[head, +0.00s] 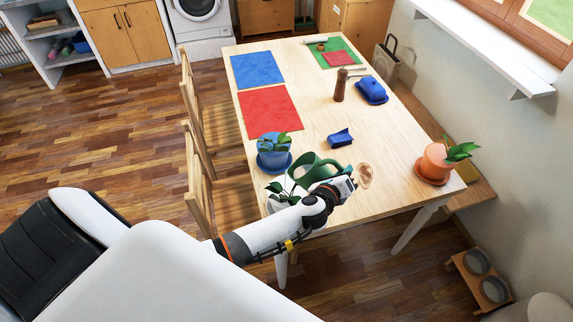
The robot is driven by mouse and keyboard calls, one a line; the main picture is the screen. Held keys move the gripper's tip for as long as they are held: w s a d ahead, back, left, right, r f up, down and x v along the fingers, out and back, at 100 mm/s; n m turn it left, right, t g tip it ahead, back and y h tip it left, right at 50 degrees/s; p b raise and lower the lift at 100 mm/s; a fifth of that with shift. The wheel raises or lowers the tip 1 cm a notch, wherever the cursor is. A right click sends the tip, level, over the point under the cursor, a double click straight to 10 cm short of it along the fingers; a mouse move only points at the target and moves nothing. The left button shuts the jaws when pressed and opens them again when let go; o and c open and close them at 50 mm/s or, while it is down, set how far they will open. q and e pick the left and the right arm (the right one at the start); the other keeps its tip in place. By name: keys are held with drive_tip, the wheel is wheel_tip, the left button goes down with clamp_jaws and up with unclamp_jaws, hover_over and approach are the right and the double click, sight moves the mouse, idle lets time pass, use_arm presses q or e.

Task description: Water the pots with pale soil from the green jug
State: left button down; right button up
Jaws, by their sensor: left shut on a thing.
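My left gripper (345,186) is shut on the green jug (303,171) at its handle side, above the near end of the table. I cannot tell whether the jug touches the tabletop. A blue pot (270,157) with a leafy plant stands on a blue saucer just behind and left of the jug. A white pot (277,205) with a plant is left of my wrist, partly hidden by my arm. A terracotta pot (436,163) with a plant stands on a saucer at the right corner. The soil shade in the pots cannot be made out. My right gripper is out of view.
A small blue object (340,138) lies mid-table, and a brown roundish thing (365,176) shows beside my gripper. Red (268,108) and blue (257,70) mats lie left. Chairs line the left side.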

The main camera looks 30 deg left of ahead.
use_arm(q)
drive_tip(key=shift+r, duration=0.15)
drive_tip(key=shift+w, duration=0.25)
drive_tip(key=shift+s, duration=0.1)
drive_tip(key=shift+s+r, duration=0.15)
drive_tip(key=shift+s, duration=0.1)
drive_tip(key=shift+w, duration=0.1)
